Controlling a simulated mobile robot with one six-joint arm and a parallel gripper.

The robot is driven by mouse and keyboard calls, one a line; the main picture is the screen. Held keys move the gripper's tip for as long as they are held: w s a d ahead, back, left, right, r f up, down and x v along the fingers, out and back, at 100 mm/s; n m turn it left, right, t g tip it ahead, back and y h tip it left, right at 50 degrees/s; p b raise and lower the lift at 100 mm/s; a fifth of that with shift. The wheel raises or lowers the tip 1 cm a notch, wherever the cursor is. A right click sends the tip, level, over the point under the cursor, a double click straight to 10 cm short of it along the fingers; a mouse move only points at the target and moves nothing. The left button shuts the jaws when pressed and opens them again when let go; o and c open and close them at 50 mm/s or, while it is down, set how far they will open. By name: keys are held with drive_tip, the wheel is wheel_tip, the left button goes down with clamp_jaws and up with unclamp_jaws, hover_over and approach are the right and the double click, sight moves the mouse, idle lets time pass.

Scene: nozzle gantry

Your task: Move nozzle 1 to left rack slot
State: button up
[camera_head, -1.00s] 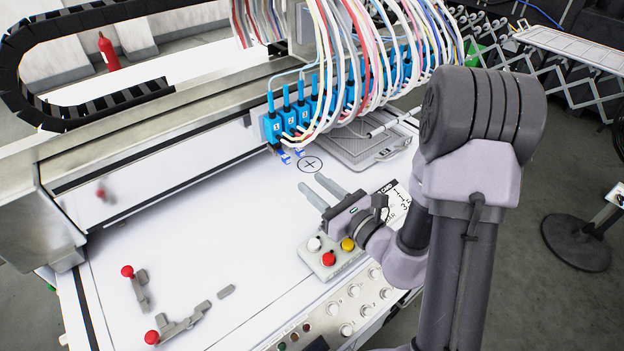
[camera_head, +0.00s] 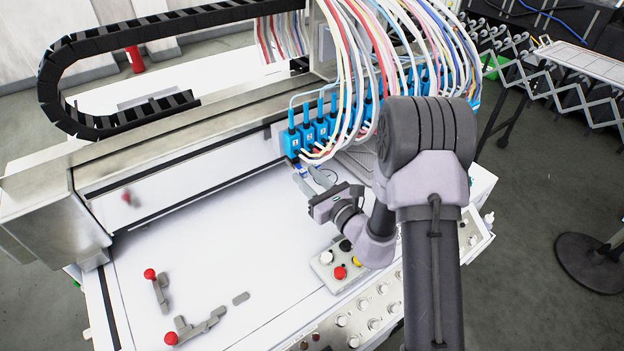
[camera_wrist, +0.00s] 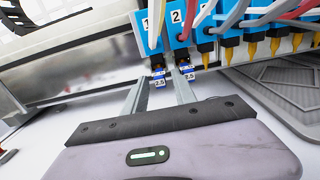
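Nozzle 1 hangs at the left end of the row, under the blue block (camera_wrist: 152,30) marked 1. Its blue-and-white tag (camera_wrist: 158,82) reads 2.5. Nozzle 2's similar tag (camera_wrist: 188,74) hangs just to its right. My gripper (camera_wrist: 160,90) is open, with two long grey fingers pointing at the row. In the wrist view, nozzle 1's tag shows between the fingertips, and the right finger overlaps the area under nozzle 2. I cannot tell whether the fingers touch anything. In the head view, my gripper (camera_head: 308,180) is just below the row. I cannot make out a left rack slot.
A grey ribbed tray (camera_wrist: 280,85) lies to the right of the nozzles. A button box (camera_head: 338,265) stands in front of my gripper. Red-knobbed clamps (camera_head: 190,328) lie on the white bed (camera_head: 220,230), which has free room at left. Hoses (camera_head: 345,70) loop above the row.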

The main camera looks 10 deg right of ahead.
clamp_jaws()
drive_tip(key=shift+r, duration=0.25)
drive_tip(key=shift+s, duration=0.1)
drive_tip(key=b+v, duration=0.2)
drive_tip(key=v, duration=0.4)
idle(0.9)
drive_tip(key=shift+s+d, duration=0.1)
